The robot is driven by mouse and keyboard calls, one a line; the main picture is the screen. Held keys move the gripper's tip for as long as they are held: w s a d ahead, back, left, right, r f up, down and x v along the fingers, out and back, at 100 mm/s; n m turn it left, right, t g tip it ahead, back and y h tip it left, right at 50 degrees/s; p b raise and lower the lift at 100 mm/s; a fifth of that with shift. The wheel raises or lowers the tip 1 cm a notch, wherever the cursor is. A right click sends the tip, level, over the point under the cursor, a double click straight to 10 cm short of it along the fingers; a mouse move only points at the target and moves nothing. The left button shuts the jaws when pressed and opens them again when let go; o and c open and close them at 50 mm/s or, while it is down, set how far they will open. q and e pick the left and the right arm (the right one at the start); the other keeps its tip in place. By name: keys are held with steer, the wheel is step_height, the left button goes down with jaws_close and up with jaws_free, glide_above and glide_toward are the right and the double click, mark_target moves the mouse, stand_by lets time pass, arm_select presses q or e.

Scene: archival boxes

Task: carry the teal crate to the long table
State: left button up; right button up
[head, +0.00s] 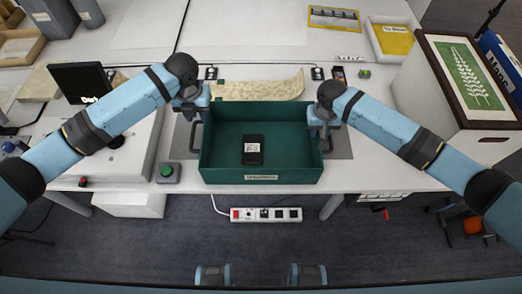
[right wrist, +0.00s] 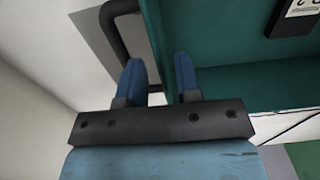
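The teal crate (head: 230,171) stands upright at the front edge of the white table, with a small black box (head: 252,150) inside. It has a dark handle on each short side. My left gripper (head: 193,110) is at its left handle (head: 193,137); its fingers are too small to tell open from shut. My right gripper (head: 322,122) is at the right handle (head: 327,142). In the right wrist view its blue fingers (right wrist: 158,77) are apart, close to the crate wall (right wrist: 220,85) and the dark handle (right wrist: 115,35). The handle is partly hidden behind one finger.
A green button box (head: 168,173) sits left of the crate. A beige cloth or sheet (head: 258,88) lies behind it. A white box with a framed fern picture (head: 466,76) stands at right. A power strip (head: 265,214) lies on the floor below the table edge.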

step_height(320, 180, up, 8)
steer(key=shift+r, duration=0.1)
stand_by(0.6)
